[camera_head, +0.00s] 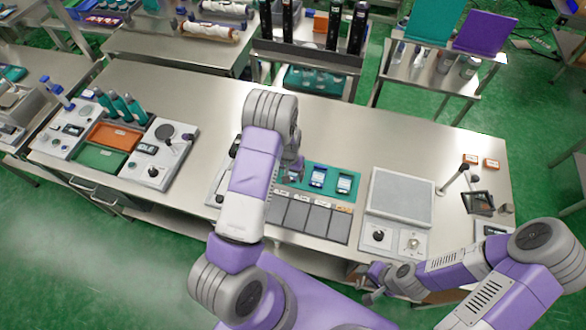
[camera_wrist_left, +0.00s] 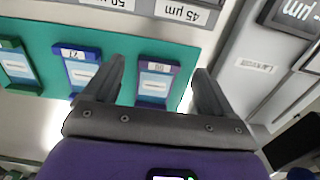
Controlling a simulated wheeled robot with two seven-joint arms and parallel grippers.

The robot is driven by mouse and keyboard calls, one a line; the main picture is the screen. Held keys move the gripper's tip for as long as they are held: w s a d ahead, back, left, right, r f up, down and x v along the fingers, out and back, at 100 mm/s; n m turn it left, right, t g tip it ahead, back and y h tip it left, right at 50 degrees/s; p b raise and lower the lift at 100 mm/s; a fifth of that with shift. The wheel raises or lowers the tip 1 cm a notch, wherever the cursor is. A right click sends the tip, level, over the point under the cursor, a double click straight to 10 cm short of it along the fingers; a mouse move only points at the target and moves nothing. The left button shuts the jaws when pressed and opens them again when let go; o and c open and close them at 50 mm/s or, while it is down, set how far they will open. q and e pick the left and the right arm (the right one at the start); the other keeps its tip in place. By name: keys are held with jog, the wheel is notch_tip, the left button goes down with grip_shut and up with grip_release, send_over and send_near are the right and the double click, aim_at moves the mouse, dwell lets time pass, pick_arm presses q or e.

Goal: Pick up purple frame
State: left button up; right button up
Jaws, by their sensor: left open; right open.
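The purple frame (camera_wrist_left: 155,84) is a small purple-edged rectangle with a pale label, lying on a teal mat (camera_wrist_left: 110,40) in the left wrist view. My left gripper (camera_wrist_left: 158,66) is open, with its fingers on either side of the purple frame in that view; how far above it they are I cannot tell. In the head view my left gripper (camera_head: 293,172) is over the left part of the mat and largely covers the purple frame. My right gripper (camera_head: 371,284) is open and empty, at the table's front edge.
Grey labelled plates (camera_head: 297,215) lie in front. A grey square-topped device (camera_head: 402,195) stands right of the mat. The table left of my left arm is partly bare.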

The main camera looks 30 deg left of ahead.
pick_arm(q)
jog(key=shift+f, duration=0.85)
jog(key=shift+c, duration=0.3)
jog(key=c, duration=1.1)
jog(key=shift+o, duration=0.2)
